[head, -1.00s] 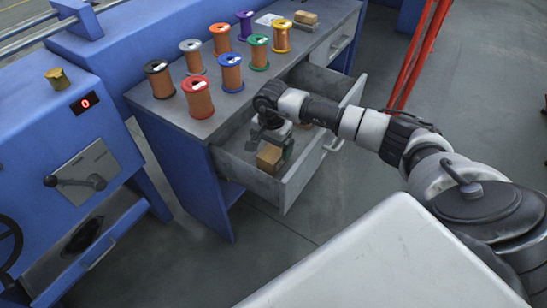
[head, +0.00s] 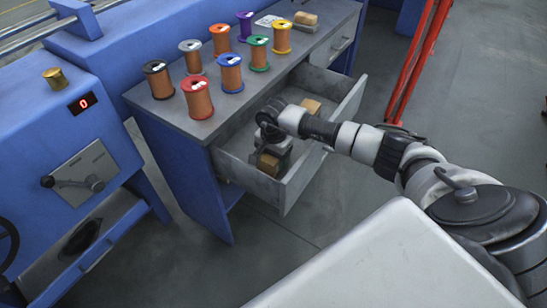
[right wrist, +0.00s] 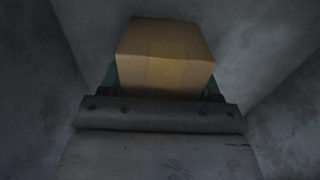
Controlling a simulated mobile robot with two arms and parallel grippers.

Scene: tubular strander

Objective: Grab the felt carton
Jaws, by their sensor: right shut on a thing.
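A small brown cardboard carton (head: 268,163) is in the front part of the open drawer (head: 295,188). My right gripper (head: 272,153) reaches down into the drawer from above and is shut on this carton. In the right wrist view the carton (right wrist: 165,55) sits between the green-edged fingers of the gripper (right wrist: 162,88), with its lower part hidden behind the gripper's grey bar. Whether the carton touches the drawer floor is not clear. No label that names it as felt can be read. My left gripper is not in view.
A second brown carton (head: 311,107) lies deeper in the drawer. Several wire spools, one with a red rim (head: 197,98), stand on the bench top (head: 165,108), with another small carton (head: 305,18) at its back. Drawer walls surround the gripper closely. Floor in front is clear.

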